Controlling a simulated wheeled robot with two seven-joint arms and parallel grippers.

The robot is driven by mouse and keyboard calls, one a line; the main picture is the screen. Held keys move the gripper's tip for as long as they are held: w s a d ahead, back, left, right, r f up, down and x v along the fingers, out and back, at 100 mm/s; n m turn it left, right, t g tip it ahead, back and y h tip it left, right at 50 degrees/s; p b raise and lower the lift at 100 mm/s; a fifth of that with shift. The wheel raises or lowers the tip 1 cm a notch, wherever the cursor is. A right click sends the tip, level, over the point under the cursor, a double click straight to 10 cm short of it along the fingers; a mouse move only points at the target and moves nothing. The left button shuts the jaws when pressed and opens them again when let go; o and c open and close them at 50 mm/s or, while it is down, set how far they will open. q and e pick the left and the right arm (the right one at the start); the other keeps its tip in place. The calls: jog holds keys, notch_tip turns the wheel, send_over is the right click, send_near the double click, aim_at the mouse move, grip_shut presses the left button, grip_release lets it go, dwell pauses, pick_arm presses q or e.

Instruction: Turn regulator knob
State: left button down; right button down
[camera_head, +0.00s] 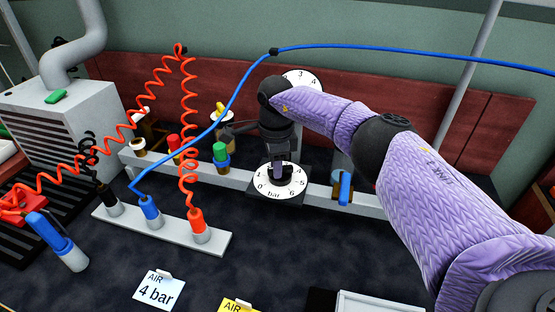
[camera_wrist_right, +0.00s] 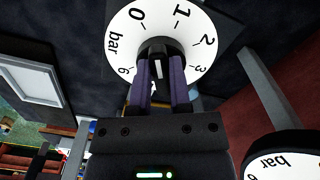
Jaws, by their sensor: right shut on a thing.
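The regulator has a white round dial (camera_head: 268,194) with numbers and "bar" on it, low in the middle of the head view. It fills the top of the right wrist view (camera_wrist_right: 125,42). A black knob (camera_wrist_right: 158,50) with a white mark sits at the dial's centre. My right gripper (camera_wrist_right: 161,75) is shut on the knob, one purple finger on each side. In the head view my right gripper (camera_head: 278,170) points down at the dial, and its wrist hides part of what lies behind. I cannot tell which number the mark points at. My left gripper is not in view.
A second dial (camera_head: 303,76) stands behind my wrist. A white card reading "AIR 4 bar" (camera_head: 157,291) and a yellow card (camera_head: 237,306) stand in front. Red coiled hoses (camera_head: 187,120) and a blue hose (camera_head: 235,84) run at the left. A blue-handled valve (camera_head: 345,188) is right of the dial.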

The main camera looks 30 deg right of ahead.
jog(key=m, duration=0.2)
jog(key=m+p, duration=0.1)
jog(key=m, duration=0.1)
jog(key=shift+w+d+r+m, duration=0.1)
jog(key=shift+w+m, duration=0.1)
jog(key=shift+m, duration=0.1)
jog(key=m+p, duration=0.1)
jog(key=m, duration=0.2)
jog(key=shift+d+m, duration=0.15)
jog(key=shift+m, duration=0.15)
jog(key=m, duration=0.3)
jog(key=shift+w+d+m+p, duration=0.1)
jog(key=shift+d+m+p, duration=0.05)
jog(key=shift+m+p, duration=0.15)
jog(key=m, duration=0.5)
jog(key=shift+d+m+p, duration=0.2)
jog(key=shift+m+p, duration=0.1)
jog(key=shift+p, duration=0.1)
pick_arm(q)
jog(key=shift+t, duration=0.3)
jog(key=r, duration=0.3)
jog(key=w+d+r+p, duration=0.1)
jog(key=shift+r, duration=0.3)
pick_arm(e)
jog(key=m, duration=0.5)
jog(key=shift+d+m, duration=0.2)
jog(key=shift+m, duration=0.2)
